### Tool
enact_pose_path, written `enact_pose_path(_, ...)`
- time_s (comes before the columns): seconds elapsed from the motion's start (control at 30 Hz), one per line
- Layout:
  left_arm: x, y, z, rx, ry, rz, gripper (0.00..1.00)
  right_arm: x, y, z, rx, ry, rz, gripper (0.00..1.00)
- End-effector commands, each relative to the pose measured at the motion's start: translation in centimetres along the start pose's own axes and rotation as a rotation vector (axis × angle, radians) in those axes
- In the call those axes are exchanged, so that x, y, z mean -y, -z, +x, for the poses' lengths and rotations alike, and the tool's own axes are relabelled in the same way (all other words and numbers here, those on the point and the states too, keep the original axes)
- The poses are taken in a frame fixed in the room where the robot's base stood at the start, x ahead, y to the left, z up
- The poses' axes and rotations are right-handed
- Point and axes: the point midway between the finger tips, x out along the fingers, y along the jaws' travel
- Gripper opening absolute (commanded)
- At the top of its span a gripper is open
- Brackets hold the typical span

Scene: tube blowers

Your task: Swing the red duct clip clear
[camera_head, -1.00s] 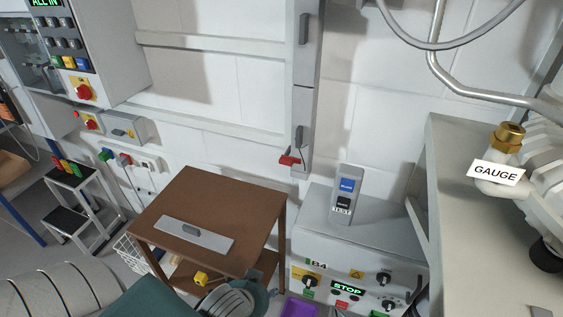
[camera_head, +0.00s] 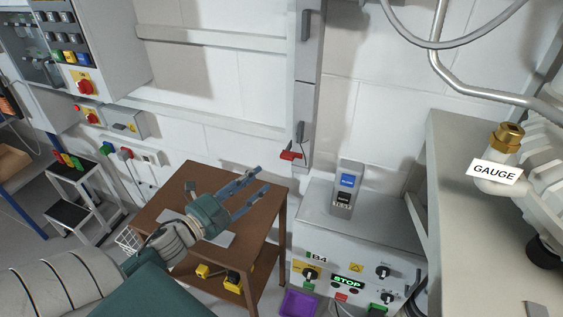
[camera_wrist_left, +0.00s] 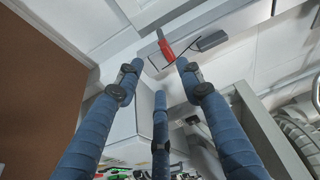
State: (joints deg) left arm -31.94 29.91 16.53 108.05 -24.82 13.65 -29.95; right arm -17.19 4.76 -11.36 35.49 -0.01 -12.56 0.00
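The red duct clip (camera_head: 290,155) sits low on the grey vertical duct on the wall, beside a dark grey handle (camera_head: 299,132). In the left wrist view the red clip (camera_wrist_left: 165,48) shows beyond the fingertips, close to the dark handle (camera_wrist_left: 211,41). My left gripper (camera_head: 257,184) is in front of the clip, lower and to its left, above the brown table. Its blue fingers (camera_wrist_left: 159,73) are spread with nothing between them, and they appear apart from the clip. My right gripper is not in view.
The brown table (camera_head: 182,185) stands below my left arm. A grey B4 control box (camera_head: 316,222) with a blue-labelled tester (camera_head: 346,183) on top stands right of it. A grey cabinet (camera_head: 458,210) with a GAUGE label (camera_head: 494,172) is at the right. The wall before the clip looks clear.

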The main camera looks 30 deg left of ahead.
Motion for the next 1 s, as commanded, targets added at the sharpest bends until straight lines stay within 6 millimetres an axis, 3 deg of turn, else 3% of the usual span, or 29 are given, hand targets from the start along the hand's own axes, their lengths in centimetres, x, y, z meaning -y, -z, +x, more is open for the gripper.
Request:
enact_pose_path(0.17,0.7,0.2,1.0,-0.036,0.018,0.041,0.38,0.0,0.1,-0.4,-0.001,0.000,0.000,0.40)
enact_pose_path(0.5,0.9,0.5,7.2,-0.035,0.018,0.036,0.38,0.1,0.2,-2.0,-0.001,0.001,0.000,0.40)
enact_pose_path(0.7,0.8,0.6,9.9,-0.034,0.017,0.035,0.38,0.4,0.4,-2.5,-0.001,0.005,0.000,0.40)
enact_pose_path(1.0,0.6,0.7,10.8,-0.034,0.015,0.035,0.38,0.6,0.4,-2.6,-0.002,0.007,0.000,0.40)
